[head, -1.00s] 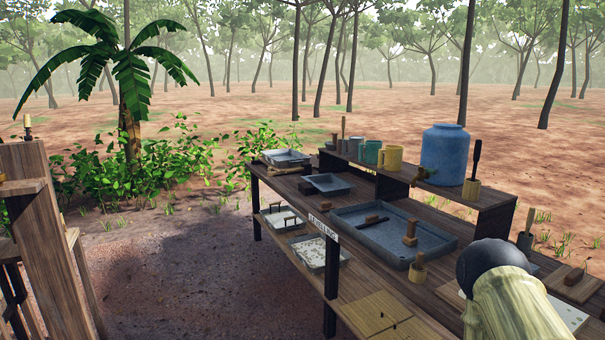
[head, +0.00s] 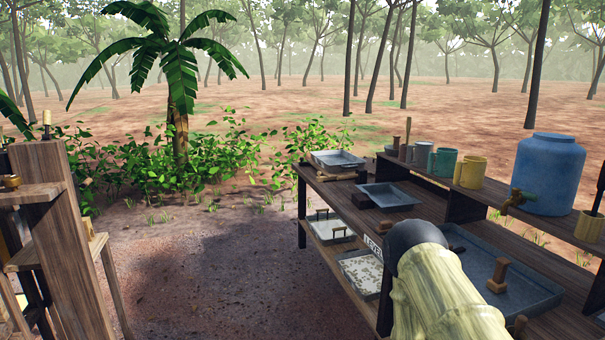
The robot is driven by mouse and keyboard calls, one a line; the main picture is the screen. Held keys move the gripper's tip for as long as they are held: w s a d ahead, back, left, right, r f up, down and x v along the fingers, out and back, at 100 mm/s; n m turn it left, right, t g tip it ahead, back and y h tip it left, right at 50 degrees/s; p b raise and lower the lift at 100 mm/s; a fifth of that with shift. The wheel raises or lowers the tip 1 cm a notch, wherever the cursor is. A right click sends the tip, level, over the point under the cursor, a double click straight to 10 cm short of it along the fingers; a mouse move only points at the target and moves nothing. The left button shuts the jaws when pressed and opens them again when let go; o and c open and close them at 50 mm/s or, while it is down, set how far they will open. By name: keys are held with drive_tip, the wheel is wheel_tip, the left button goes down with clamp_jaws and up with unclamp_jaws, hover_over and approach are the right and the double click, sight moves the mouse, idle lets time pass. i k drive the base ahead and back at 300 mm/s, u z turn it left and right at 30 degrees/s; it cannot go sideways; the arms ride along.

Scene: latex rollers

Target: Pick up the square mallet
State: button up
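I cannot make out the square mallet for certain. A small wooden block-like tool (head: 497,275) stands upright in the large blue-grey tray (head: 540,295) on the workbench; I cannot tell whether it is the mallet. Part of my own pale arm with a dark rounded joint covers the near left part of that tray and the bench's front edge. My gripper does not show.
The wooden bench (head: 345,203) also holds small trays (head: 388,195), mugs (head: 470,172) and a blue barrel (head: 548,172) on a raised shelf. Filled pans (head: 362,272) lie below. A wooden rack (head: 50,220) stands left. The dirt ground (head: 220,280) between is clear.

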sight(360, 175)
drive_tip(key=u, duration=0.25)
drive_tip(key=i, duration=1.6)
drive_tip(key=z, duration=0.5)
drive_tip(key=i, duration=1.25)
drive_tip(key=z, duration=0.5)
